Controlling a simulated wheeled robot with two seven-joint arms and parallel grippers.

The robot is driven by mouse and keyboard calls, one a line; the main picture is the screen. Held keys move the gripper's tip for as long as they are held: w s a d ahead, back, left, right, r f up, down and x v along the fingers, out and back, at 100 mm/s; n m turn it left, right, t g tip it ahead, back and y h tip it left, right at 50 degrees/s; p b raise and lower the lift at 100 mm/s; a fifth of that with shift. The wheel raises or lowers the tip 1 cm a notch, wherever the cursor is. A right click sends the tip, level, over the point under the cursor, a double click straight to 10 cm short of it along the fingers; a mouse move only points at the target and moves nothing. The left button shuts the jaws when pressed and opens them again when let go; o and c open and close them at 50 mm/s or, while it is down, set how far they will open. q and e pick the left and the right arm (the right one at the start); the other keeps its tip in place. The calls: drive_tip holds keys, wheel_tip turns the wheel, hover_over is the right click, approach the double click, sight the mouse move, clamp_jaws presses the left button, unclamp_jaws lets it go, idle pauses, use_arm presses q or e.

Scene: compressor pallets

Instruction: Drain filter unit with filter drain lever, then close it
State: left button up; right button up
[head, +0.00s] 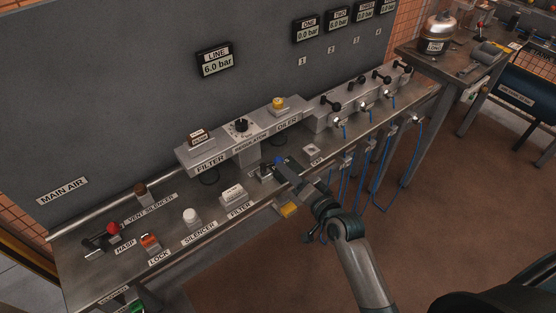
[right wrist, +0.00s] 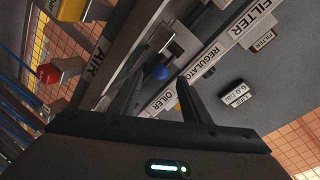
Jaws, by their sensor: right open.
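The filter unit (head: 207,153) is a grey block labelled FILTER at the left end of the row on the bench, with a dark bowl (head: 209,178) under it. My right gripper (head: 272,172) is at this knob. In the right wrist view its two fingers (right wrist: 156,92) are apart, with the knob seen between their tips, not gripped. My left gripper is not in view.
The line gauge (head: 217,61) reads 6.0 bar. Blue hoses (head: 377,178) hang at the right.

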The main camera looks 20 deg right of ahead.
sight(278, 160)
drive_tip(key=p+x, duration=0.1)
drive_tip(key=x, duration=0.6)
drive_tip(key=shift+w, duration=0.1)
drive_tip(key=shift+f, duration=0.1)
drive_tip(key=c, duration=1)
